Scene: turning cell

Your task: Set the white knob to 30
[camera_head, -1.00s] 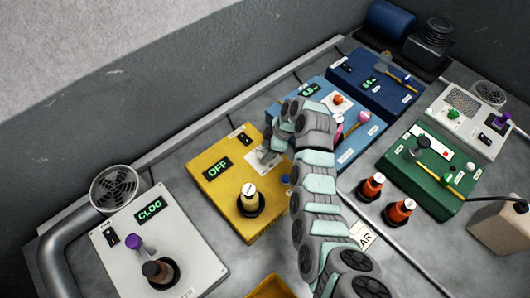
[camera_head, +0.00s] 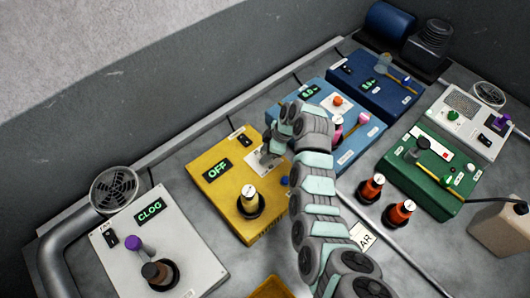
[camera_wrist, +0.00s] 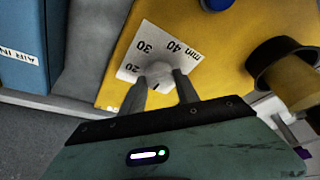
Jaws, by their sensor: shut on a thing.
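In the head view my gripper (camera_head: 267,157) reaches down to the plate and hides the knob. The knob's pointer is not readable, so I cannot tell its setting. The yellow box's display (camera_head: 217,169) reads OFF.
A black-and-cream knob (camera_head: 249,196) stands on the same box, with a small blue button (camera_head: 284,181) to its right. A blue box (camera_head: 357,147) is to the right, and a grey box (camera_head: 190,247) showing CLOG is to the left.

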